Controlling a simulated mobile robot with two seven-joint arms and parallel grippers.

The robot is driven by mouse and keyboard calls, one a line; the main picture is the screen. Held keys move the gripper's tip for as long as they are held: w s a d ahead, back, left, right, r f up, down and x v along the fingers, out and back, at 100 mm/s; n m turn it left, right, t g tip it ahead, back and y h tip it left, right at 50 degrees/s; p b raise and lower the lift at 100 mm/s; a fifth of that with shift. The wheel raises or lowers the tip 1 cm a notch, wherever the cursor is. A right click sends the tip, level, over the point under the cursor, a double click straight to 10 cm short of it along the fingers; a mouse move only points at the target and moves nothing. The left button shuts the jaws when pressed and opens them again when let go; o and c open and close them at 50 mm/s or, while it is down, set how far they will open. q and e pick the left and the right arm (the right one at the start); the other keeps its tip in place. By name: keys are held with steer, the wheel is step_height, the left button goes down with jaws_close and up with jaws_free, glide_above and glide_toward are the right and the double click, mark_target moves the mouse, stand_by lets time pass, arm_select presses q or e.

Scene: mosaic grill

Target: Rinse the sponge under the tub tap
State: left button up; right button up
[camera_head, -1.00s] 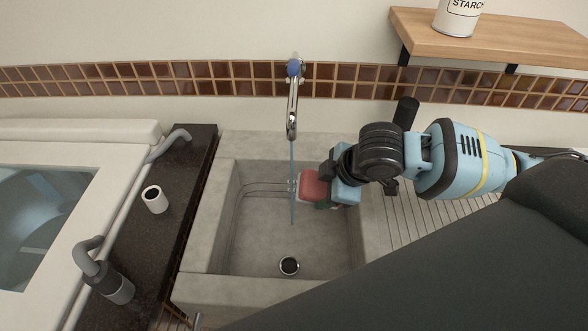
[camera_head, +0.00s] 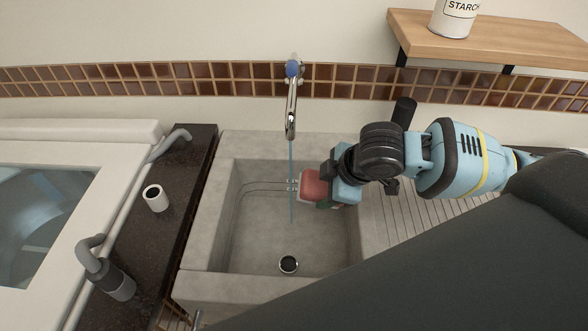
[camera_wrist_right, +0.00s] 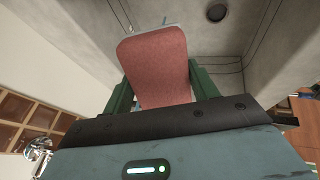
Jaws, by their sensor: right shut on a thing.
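The red sponge (camera_head: 312,184) is in my right gripper (camera_head: 322,190), over the right part of the stone tub (camera_head: 195,225). In the right wrist view the sponge (camera_wrist_right: 157,65) sits between the two green fingers of the right gripper (camera_wrist_right: 158,85), which are shut on it. The tap (camera_head: 291,105) with a blue knob is on the back wall, and a thin stream of water (camera_head: 291,180) falls from it into the tub. The stream runs just left of the sponge's left end; I cannot tell whether they touch. My left gripper is not in view.
A drain (camera_head: 288,264) is in the tub floor. A ribbed draining board (camera_head: 400,220) is on the right. On the left, a dark counter (camera_head: 175,200) holds a white cup-like thing (camera_head: 155,198), beside a white washing machine (camera_head: 60,215). A wooden shelf (camera_head: 490,40) with a starch tin (camera_head: 455,15) is above right.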

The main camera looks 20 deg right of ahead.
steer(key=shift+p+v, duration=0.45)
steer(key=shift+v, duration=0.5)
steer(key=shift+s+d+r, duration=0.2)
steer(key=shift+s+d, duration=0.05)
steer(key=shift+s, duration=0.2)
steer(key=shift+s+d+r, duration=0.2)
steer(key=shift+s, duration=0.25)
steer(key=shift+s+d+r, duration=0.3)
steer(key=shift+s+r, duration=0.25)
steer(key=shift+s, duration=0.15)
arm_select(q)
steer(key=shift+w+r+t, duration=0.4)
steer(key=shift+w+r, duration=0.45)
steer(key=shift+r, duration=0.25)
